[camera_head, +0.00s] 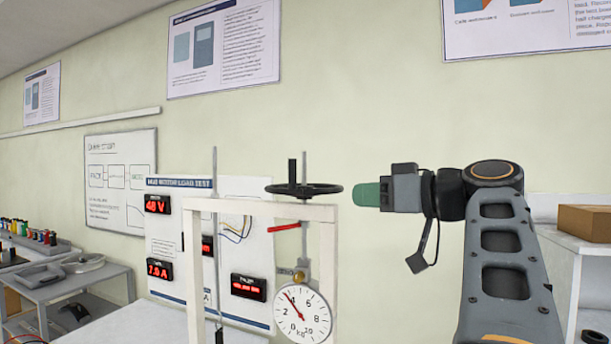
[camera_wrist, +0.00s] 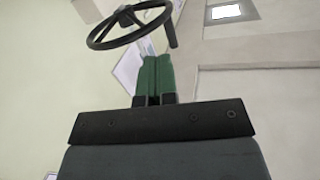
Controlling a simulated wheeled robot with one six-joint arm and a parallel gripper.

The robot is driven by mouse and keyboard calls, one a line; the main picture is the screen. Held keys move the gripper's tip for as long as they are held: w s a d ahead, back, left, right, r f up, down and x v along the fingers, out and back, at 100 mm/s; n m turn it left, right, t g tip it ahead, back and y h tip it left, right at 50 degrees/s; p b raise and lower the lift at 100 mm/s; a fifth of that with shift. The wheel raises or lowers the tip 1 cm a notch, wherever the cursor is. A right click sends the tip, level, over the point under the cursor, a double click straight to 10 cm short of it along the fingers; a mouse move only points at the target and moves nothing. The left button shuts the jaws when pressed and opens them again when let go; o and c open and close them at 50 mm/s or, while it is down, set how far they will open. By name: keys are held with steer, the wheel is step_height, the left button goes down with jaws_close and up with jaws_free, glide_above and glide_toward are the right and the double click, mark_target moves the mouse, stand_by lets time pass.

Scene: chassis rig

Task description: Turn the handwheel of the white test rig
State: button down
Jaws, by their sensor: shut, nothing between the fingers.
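The black handwheel (camera_head: 304,189) lies flat on top of the white test rig (camera_head: 262,207), with an upright black knob on its rim and a thin rod through its middle. In the wrist view the handwheel (camera_wrist: 130,24) is at the top left, its knob pointing down at the right of the rim. My gripper (camera_head: 357,194) has green fingers and is shut and empty. It points left at about wheel height, just right of the rim, with a small gap in the head view. In the wrist view the shut fingers (camera_wrist: 154,76) point up toward the wheel.
A round dial gauge (camera_head: 302,313) hangs under the wheel, with a red rod (camera_head: 285,227) above it. A panel with red displays (camera_head: 159,205) stands behind the rig. A cardboard box (camera_head: 586,222) sits on a shelf at right. A bench (camera_head: 75,275) is at left.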

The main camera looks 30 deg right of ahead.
mark_target(295, 175)
steer(key=shift+n+t+y, duration=0.3)
steer(key=shift+n+y, duration=0.1)
steer(key=shift+n, duration=0.4)
steer(key=w+a+r+p, duration=0.1)
steer(key=w+a, duration=0.1)
steer(key=w, duration=0.1)
steer(key=w+a+r+p, duration=0.1)
steer(key=w+p, duration=0.1)
steer(key=w, duration=0.1)
steer(key=w+a+r+p, duration=0.1)
steer(key=w+a, duration=0.1)
steer(key=w, duration=0.1)
steer(key=shift+a+r, duration=0.15)
steer(key=shift+a, duration=0.15)
steer(key=shift+w+a+p, duration=0.35)
steer(key=shift+w+p, duration=0.2)
steer(key=shift+w, duration=0.1)
steer(key=shift+f, duration=0.2)
